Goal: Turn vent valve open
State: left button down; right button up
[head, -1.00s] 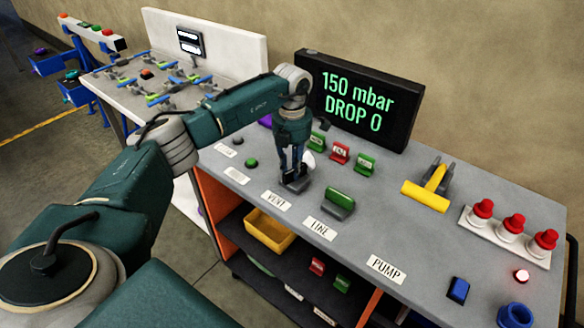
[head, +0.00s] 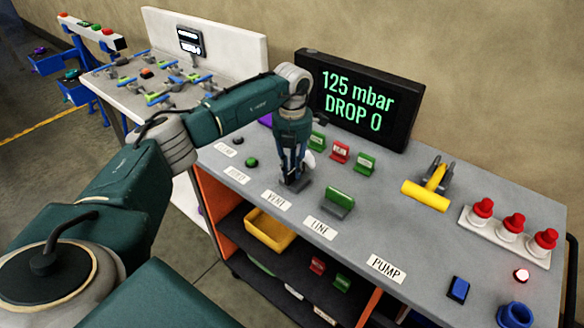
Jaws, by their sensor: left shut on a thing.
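My left gripper (head: 290,178) points straight down onto the spot just behind the VENT label (head: 276,200) on the grey bench top. It is shut on the vent valve, which it mostly hides; only a dark piece of the valve (head: 298,187) shows around the fingertips. How far the valve is turned cannot be told. The black display (head: 358,98) at the back reads 125 mbar, DROP 0 in green. My right gripper is not in view.
A green-handled LINE valve (head: 340,200) stands just right of my left gripper. Green and red tagged clips (head: 341,152) stand behind it. A yellow-handled tool (head: 428,190), red-capped posts (head: 513,224), and a blue switch (head: 458,290) are farther right. A yellow bin (head: 269,232) is below.

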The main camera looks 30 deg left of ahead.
aim_at(293, 169)
pick_arm(q)
jog(key=c, duration=1.6)
grip_release()
jog(key=shift+w+r, duration=0.15)
jog(key=shift+o, duration=0.2)
notch_tip(293, 169, up, 12)
